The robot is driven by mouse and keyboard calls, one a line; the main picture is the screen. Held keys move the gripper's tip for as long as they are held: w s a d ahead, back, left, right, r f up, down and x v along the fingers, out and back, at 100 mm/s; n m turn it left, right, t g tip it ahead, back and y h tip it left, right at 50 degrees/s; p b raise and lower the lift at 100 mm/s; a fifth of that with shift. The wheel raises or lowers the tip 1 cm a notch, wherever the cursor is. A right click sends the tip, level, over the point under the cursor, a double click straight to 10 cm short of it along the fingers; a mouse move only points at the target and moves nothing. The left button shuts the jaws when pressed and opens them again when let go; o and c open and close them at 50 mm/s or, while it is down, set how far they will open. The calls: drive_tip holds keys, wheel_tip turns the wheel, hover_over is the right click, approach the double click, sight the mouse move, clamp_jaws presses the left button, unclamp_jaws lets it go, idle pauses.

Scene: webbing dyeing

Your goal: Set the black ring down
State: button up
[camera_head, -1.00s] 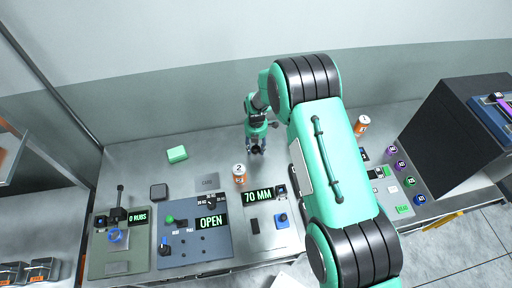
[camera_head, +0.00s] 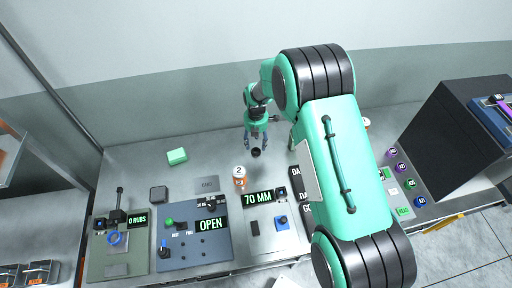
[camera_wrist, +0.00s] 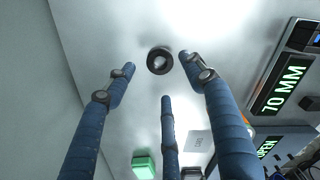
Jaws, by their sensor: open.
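The black ring (camera_head: 256,152) lies on the grey metal bench, behind the orange can marked 2. In the wrist view the black ring (camera_wrist: 160,61) sits between and just beyond the tips of my spread blue fingers, with bare bench around it. My gripper (camera_head: 255,141) is open and empty, pointing down over the ring. It also shows in the wrist view (camera_wrist: 160,80). I see no finger touching the ring, and its exact height gap to the fingertips is hard to judge.
The orange can (camera_head: 239,174) stands close in front. A green block (camera_head: 177,156) and a dark square block (camera_head: 158,194) lie to the left. Panels reading OPEN (camera_head: 195,235) and 70 MM (camera_head: 265,228) line the front edge. A black box (camera_head: 450,135) stands at right.

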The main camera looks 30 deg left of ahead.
sight(256, 151)
wheel_tip(256, 151, up, 6)
drive_tip(key=shift+r, duration=0.25)
idle(0.7)
drive_tip(key=shift+r, duration=0.1)
